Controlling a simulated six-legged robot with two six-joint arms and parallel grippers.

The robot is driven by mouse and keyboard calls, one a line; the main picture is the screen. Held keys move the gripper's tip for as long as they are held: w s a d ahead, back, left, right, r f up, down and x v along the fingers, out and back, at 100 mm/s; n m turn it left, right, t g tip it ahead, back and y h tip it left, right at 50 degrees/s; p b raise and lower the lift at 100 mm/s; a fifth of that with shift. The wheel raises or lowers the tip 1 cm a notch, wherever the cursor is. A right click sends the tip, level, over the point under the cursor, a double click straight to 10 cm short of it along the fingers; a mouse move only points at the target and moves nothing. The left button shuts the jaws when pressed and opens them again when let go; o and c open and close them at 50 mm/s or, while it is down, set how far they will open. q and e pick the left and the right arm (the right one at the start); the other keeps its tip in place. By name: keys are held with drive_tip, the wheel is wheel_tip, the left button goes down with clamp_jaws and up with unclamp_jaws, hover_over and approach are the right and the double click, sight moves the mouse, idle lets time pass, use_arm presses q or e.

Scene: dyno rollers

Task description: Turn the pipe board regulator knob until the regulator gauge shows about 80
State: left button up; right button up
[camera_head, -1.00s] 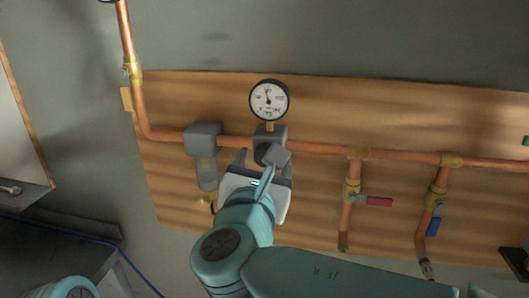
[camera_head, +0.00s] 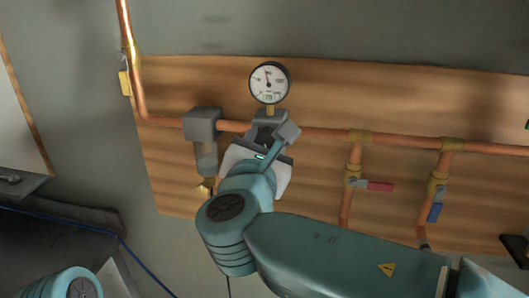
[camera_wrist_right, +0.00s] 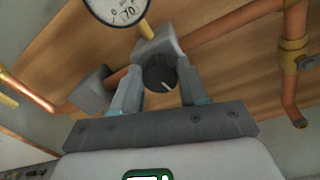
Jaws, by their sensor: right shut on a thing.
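The regulator gauge (camera_head: 269,82) is a round white dial with a black rim. Its needle points nearly straight up, tilted slightly left. In the right wrist view only the lower part of the gauge (camera_wrist_right: 118,8) shows, with a figure that looks like 70. The grey regulator body (camera_head: 262,122) sits below the gauge. The black regulator knob (camera_wrist_right: 160,73) with a white mark shows between the fingers of my right gripper (camera_wrist_right: 160,85), which is shut on it. In the head view my right gripper (camera_head: 268,142) partly covers the regulator and hides the knob. My left gripper is out of view.
A copper pipe (camera_head: 320,135) crosses the wooden board (camera_head: 400,95). A grey filter unit (camera_head: 203,125) is close left of the regulator. A red-handled valve (camera_head: 377,186) and a blue-handled valve (camera_head: 436,212) are to the right.

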drive_tip(key=shift+f+m+b, duration=0.4)
drive_tip(key=shift+m+b, duration=0.6)
drive_tip(key=shift+b, duration=0.05)
drive_tip(key=shift+r+m, duration=0.25)
drive_tip(key=shift+m, duration=0.15)
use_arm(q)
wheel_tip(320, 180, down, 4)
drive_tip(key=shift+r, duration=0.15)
use_arm(e)
drive_tip(key=o, duration=1.1)
drive_tip(key=shift+c, duration=0.2)
use_arm(q)
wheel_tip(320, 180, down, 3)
drive_tip(key=b, duration=0.3)
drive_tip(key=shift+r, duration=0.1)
use_arm(e)
drive_tip(key=s+a, duration=0.2)
drive_tip(key=s, duration=1.4)
drive_tip(key=shift+a, duration=0.3)
